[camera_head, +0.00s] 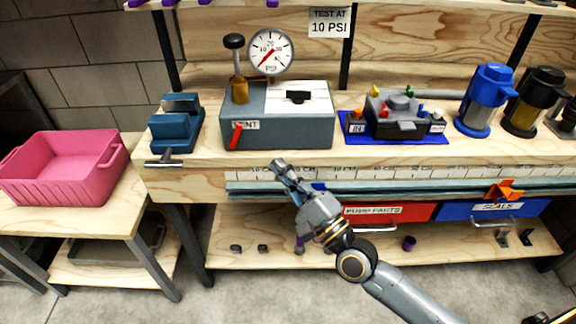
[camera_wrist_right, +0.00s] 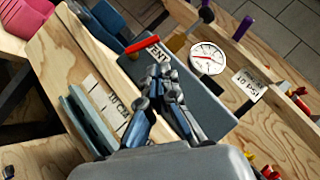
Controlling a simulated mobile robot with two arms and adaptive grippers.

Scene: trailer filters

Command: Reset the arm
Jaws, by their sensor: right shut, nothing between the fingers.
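My right gripper (camera_head: 279,164) reaches in from the lower right in the head view. Its fingers are shut with nothing between them, and it hangs in front of the workbench's front edge, below the grey test box. In the right wrist view the closed fingertips (camera_wrist_right: 160,72) show against the grey test box (camera_wrist_right: 185,80) with its red vent lever (camera_wrist_right: 142,45). The same test box (camera_head: 278,115) stands on the bench in the head view, apart from the gripper as far as I can tell. My left gripper is in neither view.
A blue vise (camera_head: 175,130) sits at the bench's left, beside a pink bin (camera_head: 62,170) on a side table. A pump on a blue mat (camera_head: 395,138) and filter housings (camera_head: 486,100) stand right. Red (camera_head: 388,212) and blue (camera_head: 470,211) drawers hang below the benchtop.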

